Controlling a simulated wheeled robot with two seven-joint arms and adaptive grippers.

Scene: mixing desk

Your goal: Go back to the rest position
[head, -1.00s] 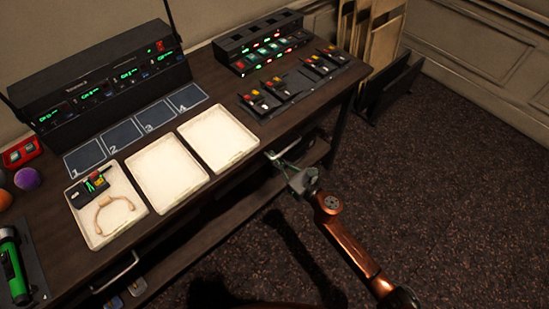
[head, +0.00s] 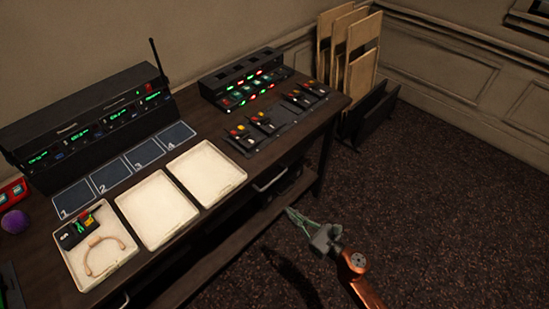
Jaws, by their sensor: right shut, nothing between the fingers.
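My right gripper (head: 297,219) is in the head view at the lower middle, in front of the desk's right part. Its fingers are together with nothing between them. It is apart from the desk's drawer handle (head: 270,183), which lies up and to the left of it. My left gripper is not in view.
The dark desk (head: 235,165) fills the left. On it are three white trays (head: 128,200), the left one holding a black device (head: 78,232) and a beige headset band (head: 101,252). A receiver rack (head: 90,122) and a charger (head: 245,83) stand behind. Carpet (head: 430,190) is open at right.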

